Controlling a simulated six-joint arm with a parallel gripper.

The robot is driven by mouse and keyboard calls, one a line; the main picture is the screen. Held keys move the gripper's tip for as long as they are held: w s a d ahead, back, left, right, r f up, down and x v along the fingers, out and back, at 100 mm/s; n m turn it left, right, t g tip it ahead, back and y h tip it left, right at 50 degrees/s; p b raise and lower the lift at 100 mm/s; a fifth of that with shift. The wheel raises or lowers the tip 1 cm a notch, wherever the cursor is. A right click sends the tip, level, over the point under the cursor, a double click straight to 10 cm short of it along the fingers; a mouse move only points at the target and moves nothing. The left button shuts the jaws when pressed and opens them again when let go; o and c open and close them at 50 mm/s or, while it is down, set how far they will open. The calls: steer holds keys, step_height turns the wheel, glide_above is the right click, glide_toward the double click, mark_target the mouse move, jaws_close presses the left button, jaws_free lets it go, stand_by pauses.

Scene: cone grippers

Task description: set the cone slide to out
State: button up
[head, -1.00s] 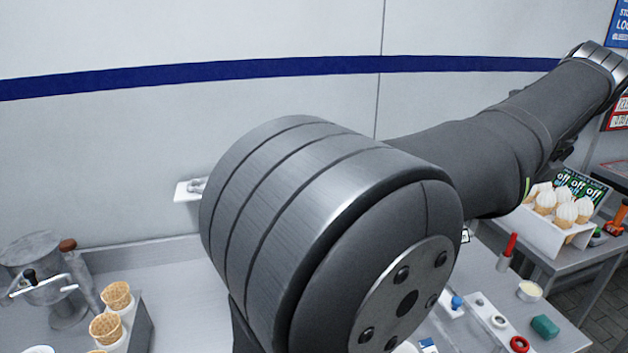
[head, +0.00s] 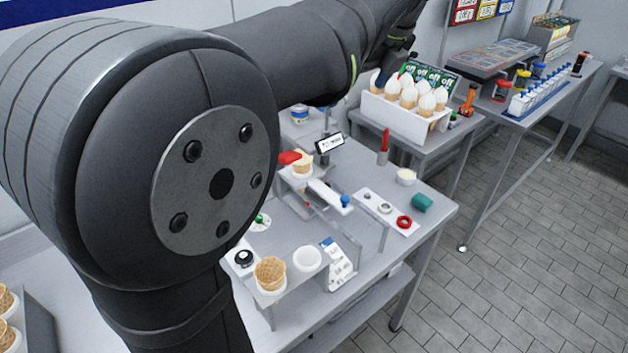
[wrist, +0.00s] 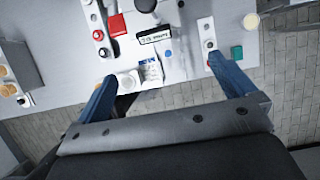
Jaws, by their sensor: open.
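A white bar with a blue knob (head: 328,194) lies across a small stand on the table in the head view. I cannot tell for sure that it is the cone slide, or which way it is set. A filled cone (head: 302,166) stands beside it, next to a red part (head: 289,157). A blue knob (wrist: 168,53) also shows in the wrist view. My gripper (wrist: 162,70) is open and empty in the wrist view, its blue fingers wide apart above the table's front part. In the head view my arm reaches to the upper right, and I cannot make out its jaws clearly.
A waffle cone (head: 270,273) sits in a front rack beside an empty white ring (head: 307,258). A white strip with rings (head: 386,208), a green block (head: 422,202) and a red upright handle (head: 384,146) stand to the right. A white cone box (head: 400,119) is behind.

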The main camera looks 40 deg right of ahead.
steer(key=c, duration=0.3)
steer(key=shift+s+f, duration=0.2)
steer(key=shift+f, duration=0.2)
steer(key=c, duration=0.3)
steer(key=s+a+f+m, duration=0.1)
steer(key=f, duration=0.2)
steer(key=s+a+f+m+h, duration=0.1)
steer(key=s+f+m, duration=0.1)
steer(key=f, duration=0.1)
steer(key=s+f+m, duration=0.1)
steer(key=s+f, duration=0.1)
steer(key=f, duration=0.2)
steer(key=shift+a+h, duration=0.4)
steer(key=c, duration=0.7)
steer(key=shift+o, duration=0.2)
glide_toward(346, 198)
steer(key=shift+m+g, duration=0.3)
steer(key=x, duration=0.8)
steer(key=shift+w, duration=0.3)
steer(key=shift+c, duration=0.4)
steer(key=shift+s, duration=0.1)
jaws_close()
